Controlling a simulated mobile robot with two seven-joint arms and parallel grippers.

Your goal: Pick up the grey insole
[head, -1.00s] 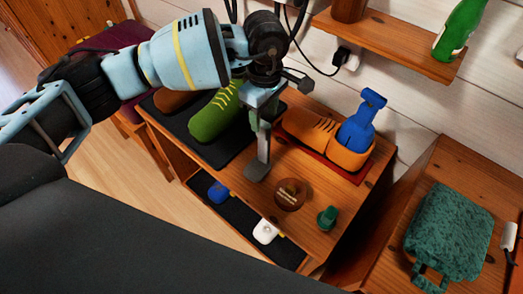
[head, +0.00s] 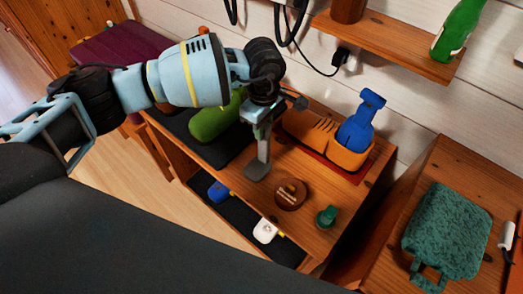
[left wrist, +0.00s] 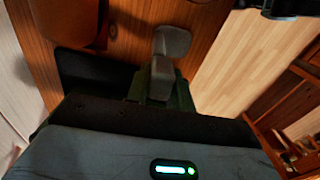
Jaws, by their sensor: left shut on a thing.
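My left gripper (head: 262,122) points down over the front part of the wooden bench, between the green shoe and the brown round tin. It is shut on the grey insole (head: 257,171), which hangs below the fingers with its rounded end down. In the left wrist view the grey insole (left wrist: 172,42) sticks out past the fingertips (left wrist: 161,82), over the wood near the bench edge. The fingers hide its upper part. I cannot tell whether its lower end touches the bench top. My right gripper is in no view.
The bench (head: 305,228) carries a brown tin (head: 290,194), a small green item (head: 326,216), an orange shoe (head: 305,127) with a blue object (head: 361,122), and a green shoe (head: 207,124) on a black mat. A teal fluffy bag (head: 447,232) lies right. A wall shelf (head: 400,45) overhangs.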

